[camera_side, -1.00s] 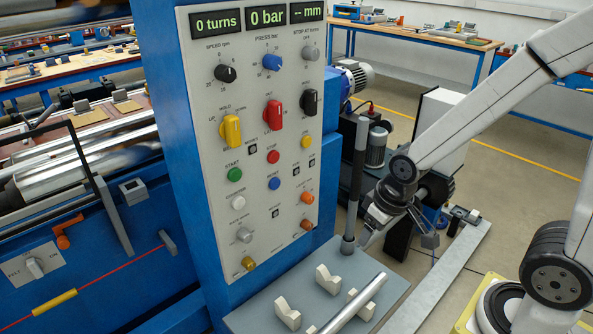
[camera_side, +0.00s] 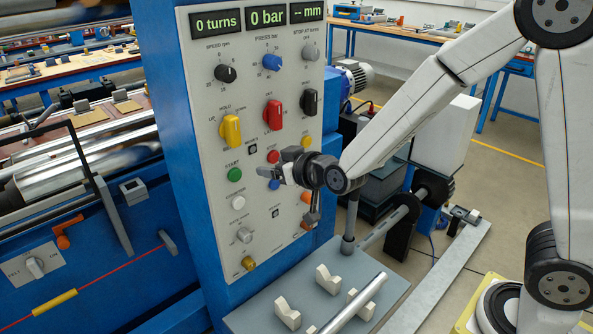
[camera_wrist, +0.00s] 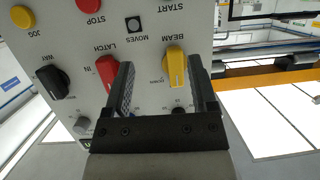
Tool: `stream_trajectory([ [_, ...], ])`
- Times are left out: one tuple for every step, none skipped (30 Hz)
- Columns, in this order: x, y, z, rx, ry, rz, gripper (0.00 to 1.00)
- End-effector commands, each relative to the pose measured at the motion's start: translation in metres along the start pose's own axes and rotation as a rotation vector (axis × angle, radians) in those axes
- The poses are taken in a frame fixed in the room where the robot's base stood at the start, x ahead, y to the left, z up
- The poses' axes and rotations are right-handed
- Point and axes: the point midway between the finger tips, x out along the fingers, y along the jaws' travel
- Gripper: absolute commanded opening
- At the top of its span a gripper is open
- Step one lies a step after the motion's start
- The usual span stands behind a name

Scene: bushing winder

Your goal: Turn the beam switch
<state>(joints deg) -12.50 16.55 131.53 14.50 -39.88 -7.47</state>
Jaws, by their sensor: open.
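The beam switch is a yellow lever knob (camera_side: 231,131) on the grey control panel, its handle roughly upright. In the wrist view the yellow knob (camera_wrist: 176,67) has BEAM printed beside it. My gripper (camera_side: 281,172) is in front of the panel, below and right of the yellow knob in the side view. In the wrist view my gripper (camera_wrist: 160,63) is open and empty. The yellow knob appears between its two fingers, nearer the right one. Whether the fingers are level with the knob in depth cannot be told; no contact shows.
A red knob (camera_side: 273,115) and a black knob (camera_side: 309,102) sit right of the yellow one. In the wrist view the red latch knob (camera_wrist: 107,72) is close beside the left finger. Several push buttons lie below. A grey shelf (camera_side: 250,318) with cream V-blocks (camera_side: 327,280) juts out underneath.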

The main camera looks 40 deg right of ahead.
Motion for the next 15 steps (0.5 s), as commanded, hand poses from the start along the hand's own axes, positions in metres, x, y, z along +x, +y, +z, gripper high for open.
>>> stream_trajectory([
  [0.004, -0.005, -0.008, -0.002, 0.055, 0.003, 0.74],
  [0.007, -0.008, -0.013, -0.002, 0.088, 0.007, 0.74],
  [0.009, -0.010, -0.020, -0.002, 0.130, 0.012, 0.74],
  [0.010, -0.012, -0.025, -0.002, 0.160, 0.016, 0.74],
  [0.011, -0.014, -0.028, -0.001, 0.186, 0.021, 0.74],
  [0.012, -0.016, -0.034, -0.002, 0.220, 0.025, 0.74],
  [0.013, -0.017, -0.037, -0.003, 0.242, 0.029, 0.74],
  [0.013, -0.018, -0.040, -0.003, 0.260, 0.032, 0.74],
  [0.013, -0.019, -0.043, -0.003, 0.282, 0.037, 0.74],
  [0.014, -0.020, -0.044, -0.002, 0.295, 0.039, 0.74],
  [0.014, -0.020, -0.046, -0.002, 0.306, 0.041, 0.74],
  [0.014, -0.021, -0.048, -0.002, 0.317, 0.043, 0.74],
  [0.014, -0.021, -0.049, -0.002, 0.324, 0.044, 0.74],
  [0.014, -0.021, -0.050, -0.002, 0.328, 0.045, 0.74],
  [0.014, -0.022, -0.050, -0.002, 0.331, 0.046, 0.74],
])
